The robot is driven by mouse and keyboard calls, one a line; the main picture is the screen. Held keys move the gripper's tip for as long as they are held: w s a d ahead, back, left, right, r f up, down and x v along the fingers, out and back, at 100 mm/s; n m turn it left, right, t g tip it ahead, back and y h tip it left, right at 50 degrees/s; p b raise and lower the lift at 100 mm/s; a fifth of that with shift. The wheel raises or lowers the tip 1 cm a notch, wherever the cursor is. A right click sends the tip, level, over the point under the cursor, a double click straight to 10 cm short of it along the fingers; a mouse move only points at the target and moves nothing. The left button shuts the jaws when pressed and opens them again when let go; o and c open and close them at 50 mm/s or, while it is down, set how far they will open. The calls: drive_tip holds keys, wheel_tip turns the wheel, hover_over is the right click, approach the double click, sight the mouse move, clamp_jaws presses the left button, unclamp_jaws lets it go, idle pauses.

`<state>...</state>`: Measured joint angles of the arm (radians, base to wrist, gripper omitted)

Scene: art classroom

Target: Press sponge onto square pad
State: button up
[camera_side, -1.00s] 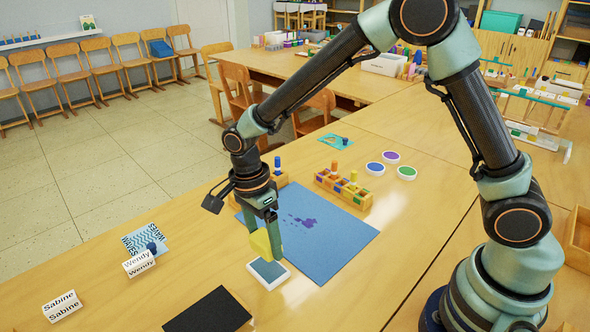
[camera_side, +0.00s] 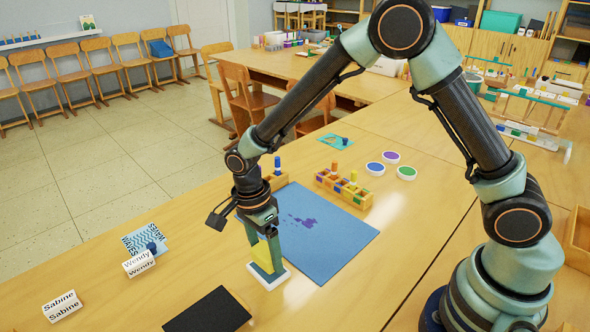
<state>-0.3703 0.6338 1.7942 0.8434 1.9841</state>
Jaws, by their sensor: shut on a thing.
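The square pad (camera_side: 281,281) is a small white-framed square with a dark blue-green top, on the table at the front edge of the large blue sheet. My gripper (camera_side: 268,264) points down over it and is shut on a yellow sponge (camera_side: 262,256). The sponge is between the greenish fingers, low over the pad's surface.
The blue sheet (camera_side: 335,242) bears dark purple marks. A wooden holder (camera_side: 343,190) with coloured blocks stands behind it. Round pads (camera_side: 375,168) lie farther right. A black sheet (camera_side: 209,313) lies at the front, and name cards (camera_side: 139,263) stand at the left.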

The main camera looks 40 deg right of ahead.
sight(268, 251)
drive_tip(key=shift+f, duration=0.5)
idle(1.1)
drive_tip(key=shift+r, duration=3.55)
